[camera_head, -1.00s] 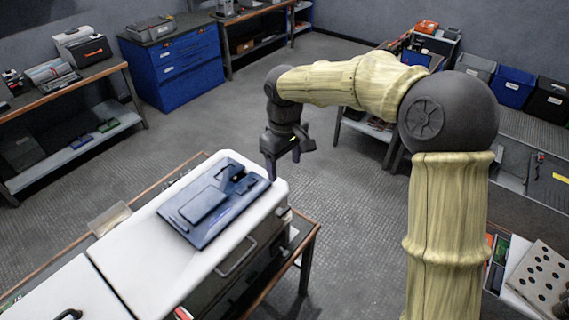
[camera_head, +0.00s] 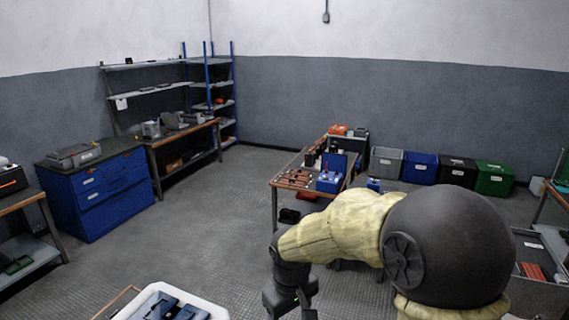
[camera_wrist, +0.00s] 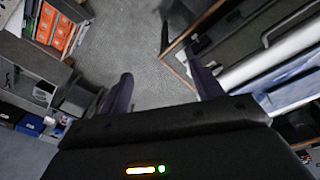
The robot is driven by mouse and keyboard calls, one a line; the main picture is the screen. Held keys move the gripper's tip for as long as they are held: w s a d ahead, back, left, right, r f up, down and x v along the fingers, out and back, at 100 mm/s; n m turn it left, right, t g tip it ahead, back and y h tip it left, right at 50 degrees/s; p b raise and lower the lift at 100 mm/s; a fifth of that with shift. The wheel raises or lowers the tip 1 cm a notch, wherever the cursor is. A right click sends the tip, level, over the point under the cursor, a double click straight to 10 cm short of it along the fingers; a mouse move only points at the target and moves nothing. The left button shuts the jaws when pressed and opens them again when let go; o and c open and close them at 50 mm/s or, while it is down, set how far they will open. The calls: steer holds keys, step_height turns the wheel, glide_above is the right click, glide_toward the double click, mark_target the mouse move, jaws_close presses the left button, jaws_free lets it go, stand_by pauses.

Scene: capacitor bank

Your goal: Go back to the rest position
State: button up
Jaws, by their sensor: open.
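My gripper (camera_wrist: 163,84) is open and empty in the wrist view, with its two dark fingers apart and bare floor between them. In the head view my gripper (camera_head: 292,303) hangs at the bottom edge, and its fingertips are cut off or hard to see. It is to the right of a white-topped case, whose top (camera_head: 215,308) shows at the bottom edge. A dark blue tray-like unit (camera_head: 165,304) lies on that top, partly cut off. In the wrist view a blurred white and blue surface (camera_wrist: 285,88) is at the right.
A worktable with a blue open box (camera_head: 330,182) and tools stands beyond my arm. Several bins (camera_head: 421,166) line the back wall. A blue drawer cabinet (camera_head: 100,190) stands at the left. The floor (camera_head: 215,220) between them is clear.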

steer(key=s+d+f+m+t, duration=0.1)
steer(key=s+d+f+m, duration=0.1)
steer(key=s+d+m, duration=0.5)
steer(key=s+d, duration=0.3)
steer(key=d, duration=0.4)
steer(key=shift+f+t, duration=0.15)
steer(key=shift+t, duration=0.15)
steer(key=shift+d, duration=0.1)
